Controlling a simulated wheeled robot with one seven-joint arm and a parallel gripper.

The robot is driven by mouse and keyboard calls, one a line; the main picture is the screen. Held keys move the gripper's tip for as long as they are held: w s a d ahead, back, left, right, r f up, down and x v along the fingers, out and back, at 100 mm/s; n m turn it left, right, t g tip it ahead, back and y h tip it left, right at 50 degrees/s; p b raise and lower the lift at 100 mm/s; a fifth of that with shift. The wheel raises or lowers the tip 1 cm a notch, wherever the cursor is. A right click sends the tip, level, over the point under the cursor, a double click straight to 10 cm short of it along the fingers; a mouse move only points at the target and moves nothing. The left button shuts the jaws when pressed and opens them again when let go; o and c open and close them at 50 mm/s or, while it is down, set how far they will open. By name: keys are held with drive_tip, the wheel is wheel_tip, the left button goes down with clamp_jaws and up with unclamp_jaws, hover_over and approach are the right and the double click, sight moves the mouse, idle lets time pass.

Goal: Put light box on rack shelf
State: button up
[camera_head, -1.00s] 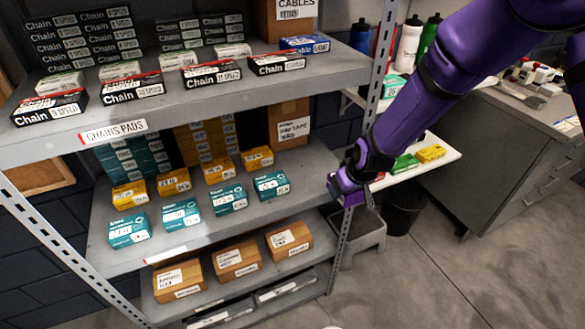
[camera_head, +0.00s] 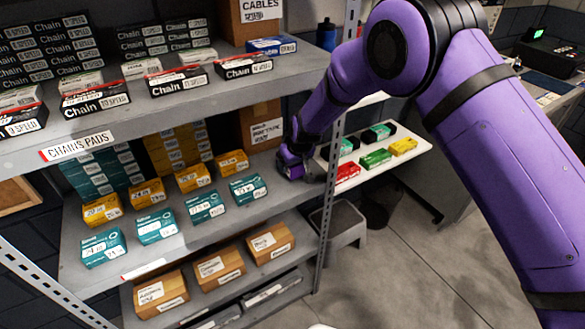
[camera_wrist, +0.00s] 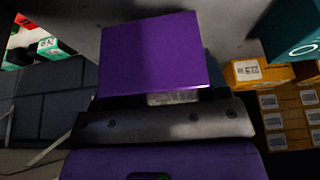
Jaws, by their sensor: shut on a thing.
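My gripper (camera_head: 291,165) is at the right end of the rack's middle shelf (camera_head: 262,208), just right of the orange and teal boxes and low over the shelf. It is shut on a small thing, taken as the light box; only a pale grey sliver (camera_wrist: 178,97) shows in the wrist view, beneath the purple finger. The rest of it is hidden by the gripper. I cannot tell whether it touches the shelf. The nearest boxes are a teal box (camera_head: 248,189) and an orange box (camera_head: 232,163).
A rack upright (camera_head: 331,190) stands just right of my gripper. A white side shelf (camera_head: 410,165) holds red, green, yellow and black-green boxes. The upper shelf (camera_head: 200,95) with chain boxes is overhead. A cardboard carton (camera_head: 262,128) stands behind. Cardboard boxes (camera_head: 220,265) sit below.

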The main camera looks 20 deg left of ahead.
drive_tip(key=shift+f, duration=1.15)
drive_tip(key=shift+f, duration=0.1)
drive_tip(key=o, duration=1)
drive_tip(key=shift+c, duration=0.2)
drive_tip(key=shift+d+r, duration=0.1)
drive_tip(key=shift+r, duration=0.35)
drive_tip(key=shift+v, duration=3.4)
